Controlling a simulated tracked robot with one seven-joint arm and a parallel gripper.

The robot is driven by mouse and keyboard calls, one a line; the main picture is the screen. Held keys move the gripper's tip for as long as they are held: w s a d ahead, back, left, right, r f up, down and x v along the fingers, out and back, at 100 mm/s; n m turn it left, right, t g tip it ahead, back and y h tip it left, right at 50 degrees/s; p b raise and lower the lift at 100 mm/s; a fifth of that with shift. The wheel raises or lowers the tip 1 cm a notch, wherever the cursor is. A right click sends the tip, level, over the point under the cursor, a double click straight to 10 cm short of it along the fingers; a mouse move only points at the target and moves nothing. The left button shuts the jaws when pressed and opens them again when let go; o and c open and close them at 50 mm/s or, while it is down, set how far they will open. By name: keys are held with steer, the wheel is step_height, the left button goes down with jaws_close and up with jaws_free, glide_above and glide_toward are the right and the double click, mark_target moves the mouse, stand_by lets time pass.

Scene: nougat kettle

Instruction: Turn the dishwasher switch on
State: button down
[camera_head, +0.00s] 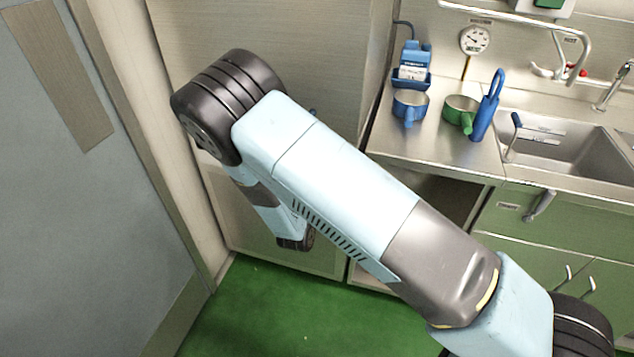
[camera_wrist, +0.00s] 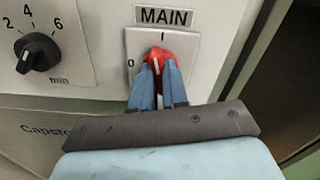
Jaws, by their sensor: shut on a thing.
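The switch is a red rotary knob (camera_wrist: 158,54) on a white plate (camera_wrist: 188,50) under a label reading MAIN (camera_wrist: 164,16), in the wrist view. A 0 is marked at the plate's left and an I at its top. My gripper (camera_wrist: 158,66) is shut on the red knob, with a blue finger on each side. The pale ridge of the knob shows between the fingertips, roughly upright and slightly tilted. The fingers hide the knob's lower part. In the head view my arm reaches away to the left; the gripper and the switch are hidden there.
A black timer dial (camera_wrist: 38,52) marked in minutes is left of the switch. A dark gap lies to its right. In the head view, a steel counter (camera_head: 440,150) holds blue and green pans by a sink (camera_head: 560,150). A grey door (camera_head: 70,200) stands at left; green floor (camera_head: 270,310) lies below.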

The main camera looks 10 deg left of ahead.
steer(key=shift+f+m, duration=0.1)
steer(key=shift+m, duration=1.4)
steer(key=c, duration=1.1)
jaws_free()
steer(key=shift+c, duration=0.2)
steer(key=s+a, duration=0.1)
steer(key=s, duration=1.2)
steer(key=shift+s, duration=0.35)
steer(key=shift+w, duration=0.15)
